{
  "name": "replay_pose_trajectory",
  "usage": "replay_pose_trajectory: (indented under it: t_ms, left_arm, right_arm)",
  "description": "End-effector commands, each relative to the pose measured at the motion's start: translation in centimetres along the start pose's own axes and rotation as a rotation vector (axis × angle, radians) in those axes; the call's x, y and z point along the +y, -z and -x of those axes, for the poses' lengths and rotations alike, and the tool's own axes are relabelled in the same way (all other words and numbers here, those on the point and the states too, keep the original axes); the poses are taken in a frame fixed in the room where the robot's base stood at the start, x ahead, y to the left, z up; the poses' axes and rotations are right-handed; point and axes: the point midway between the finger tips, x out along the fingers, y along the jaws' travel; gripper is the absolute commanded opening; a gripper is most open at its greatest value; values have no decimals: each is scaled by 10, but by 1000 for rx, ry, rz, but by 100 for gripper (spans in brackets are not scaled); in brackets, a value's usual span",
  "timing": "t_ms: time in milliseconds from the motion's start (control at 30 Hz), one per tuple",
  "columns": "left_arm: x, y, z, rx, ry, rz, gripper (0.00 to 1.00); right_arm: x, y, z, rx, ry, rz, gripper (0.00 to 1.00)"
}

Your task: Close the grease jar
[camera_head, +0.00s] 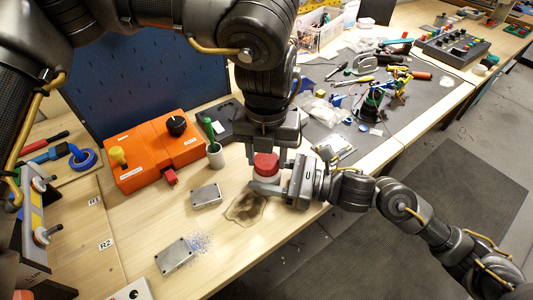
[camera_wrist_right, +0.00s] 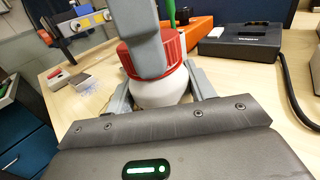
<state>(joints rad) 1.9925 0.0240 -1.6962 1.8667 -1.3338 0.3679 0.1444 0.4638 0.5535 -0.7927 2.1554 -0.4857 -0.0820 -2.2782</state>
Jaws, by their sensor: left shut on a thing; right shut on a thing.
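The grease jar (camera_wrist_right: 158,90) is a white round pot, held between the fingers of my right gripper (camera_wrist_right: 160,95), which reaches it from the right in the head view (camera_head: 268,190). Its red ribbed lid (camera_wrist_right: 172,48) sits at the top of the jar and also shows in the head view (camera_head: 265,163). I see no clear gap between lid and jar, but cannot tell if it is tight. My left gripper (camera_head: 265,155) comes down from above and is shut on the lid. One of its fingers hides part of the lid in the right wrist view.
Metal blocks (camera_head: 206,196) and a dark stain (camera_head: 245,208) lie nearby. A grey mat (camera_head: 400,110) with tools is to the right.

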Motion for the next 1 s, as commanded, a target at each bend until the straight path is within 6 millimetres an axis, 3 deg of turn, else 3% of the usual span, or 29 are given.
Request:
replay_pose_trajectory:
  t_ms: [133,300,333,500,833,1000]
  left_arm:
    - [0,0,0,0,0,-270,18]
    - [0,0,0,-1,0,-282,18]
    - [0,0,0,-1,0,-282,50]
    - [0,0,0,-1,0,-281,71]
    - [0,0,3,-2,0,-280,71]
    - [0,-1,26,-5,1,-279,71]
  right_arm:
    - [0,0,0,1,0,0,0]
    - [0,0,0,1,0,0,0]
    - [0,0,0,1,0,0,0]
    - [0,0,0,1,0,0,0]
    - [0,0,0,1,0,0,0]
    - [0,0,0,1,0,0,0]
